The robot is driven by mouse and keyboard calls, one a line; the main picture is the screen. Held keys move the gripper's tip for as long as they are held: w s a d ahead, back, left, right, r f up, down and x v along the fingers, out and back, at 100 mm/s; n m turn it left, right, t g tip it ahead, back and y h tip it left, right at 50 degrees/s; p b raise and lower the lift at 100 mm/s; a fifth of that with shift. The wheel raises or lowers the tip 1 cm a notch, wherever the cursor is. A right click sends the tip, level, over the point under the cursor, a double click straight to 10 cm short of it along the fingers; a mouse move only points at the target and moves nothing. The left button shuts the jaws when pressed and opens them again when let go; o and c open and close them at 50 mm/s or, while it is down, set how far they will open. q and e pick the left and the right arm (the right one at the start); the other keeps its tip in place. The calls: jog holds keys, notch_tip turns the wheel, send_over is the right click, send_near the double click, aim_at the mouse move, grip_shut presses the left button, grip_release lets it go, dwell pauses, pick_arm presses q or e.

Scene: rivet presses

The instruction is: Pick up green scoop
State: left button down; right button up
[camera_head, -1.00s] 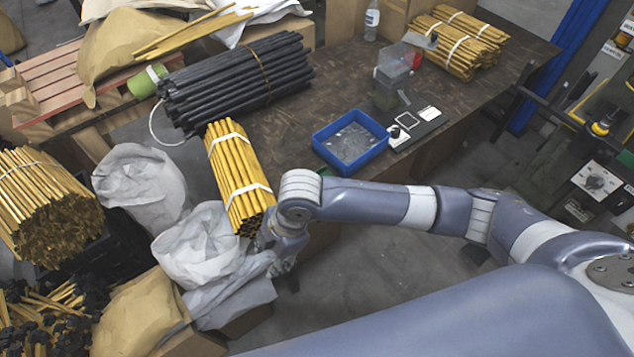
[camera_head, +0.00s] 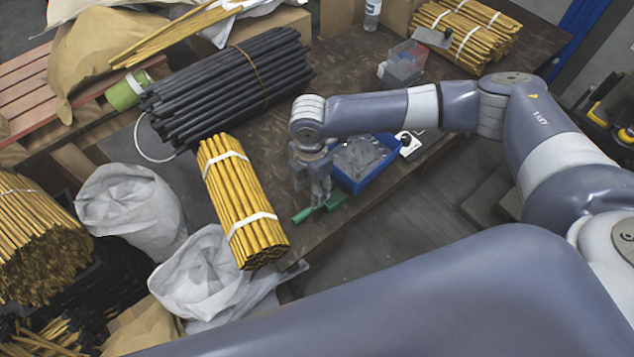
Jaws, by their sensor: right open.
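The green scoop (camera_head: 337,199) lies on the brown table near its front edge, just in front of the blue tray (camera_head: 380,173). Its handle points to the left. My right gripper (camera_head: 319,200) points down over the scoop, with its fingertips at or just above the handle. The fingers are open and hide part of the scoop. I cannot tell whether they touch it. My left gripper is not in view.
A bundle of yellow rods (camera_head: 240,205) lies just left of my right gripper. A black rod bundle (camera_head: 228,88) lies behind. The blue tray holds small grey parts. A clear box (camera_head: 402,66) stands farther back. White sacks (camera_head: 130,212) stand at the left.

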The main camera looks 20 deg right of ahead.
jog(key=shift+w+d+f, duration=0.1)
jog(key=shift+w+f, duration=0.3)
jog(key=shift+f, duration=0.2)
jog(key=f, duration=0.4)
jog(key=shift+s+p, duration=0.3)
jog(key=shift+s, duration=0.1)
jog(key=shift+f, duration=0.2)
notch_tip(320, 180, down, 5)
jog(key=shift+d+r+p, duration=0.1)
jog(key=shift+d+p, duration=0.05)
jog(key=shift+p, duration=0.45)
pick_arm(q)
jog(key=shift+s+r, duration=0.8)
pick_arm(e)
grip_shut()
